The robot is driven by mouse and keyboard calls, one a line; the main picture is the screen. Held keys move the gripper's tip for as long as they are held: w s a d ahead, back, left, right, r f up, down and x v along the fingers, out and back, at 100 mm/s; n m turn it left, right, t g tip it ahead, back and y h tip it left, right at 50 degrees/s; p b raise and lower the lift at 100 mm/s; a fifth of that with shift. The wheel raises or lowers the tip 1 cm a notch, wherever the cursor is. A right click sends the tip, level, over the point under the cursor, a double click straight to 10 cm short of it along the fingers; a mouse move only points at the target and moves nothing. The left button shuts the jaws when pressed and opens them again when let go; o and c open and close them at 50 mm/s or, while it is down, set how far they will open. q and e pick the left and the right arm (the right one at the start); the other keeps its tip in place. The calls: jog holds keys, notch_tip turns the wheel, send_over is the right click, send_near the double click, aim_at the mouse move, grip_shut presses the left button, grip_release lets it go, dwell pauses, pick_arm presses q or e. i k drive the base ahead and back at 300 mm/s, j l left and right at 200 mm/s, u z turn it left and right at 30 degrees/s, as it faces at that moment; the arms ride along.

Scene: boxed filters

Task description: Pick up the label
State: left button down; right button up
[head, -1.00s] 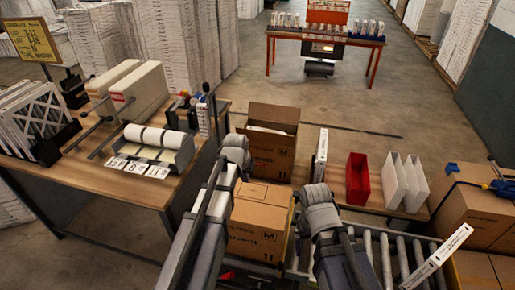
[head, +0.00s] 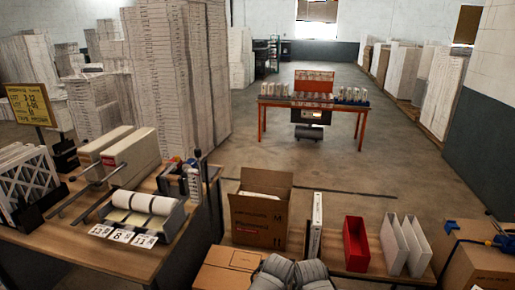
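A label dispenser (head: 140,213) with white rolls sits on the wooden table at the left. Several white number labels hang along its front edge; the middle one (head: 123,236) seems to read 8, and the others are beside it. I cannot tell which one the task means. Only grey rounded parts of my two arms show at the bottom middle, well to the right of the dispenser. Neither gripper is in view.
An open cardboard box (head: 259,213) and a closed box (head: 226,270) stand right of the table. A red bin (head: 356,243) and white bins (head: 394,245) stand further right. Long white boxes (head: 129,157) and a rack of filters (head: 27,180) are behind and left of the dispenser.

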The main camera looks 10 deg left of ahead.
aim_at(143, 240)
jog(key=u, duration=1.35)
jog(key=i+j+z, duration=0.25)
jog(key=i+z, duration=0.15)
jog(key=i+j+z, duration=0.35)
jog(key=i+j, duration=0.05)
jog(key=i, duration=0.05)
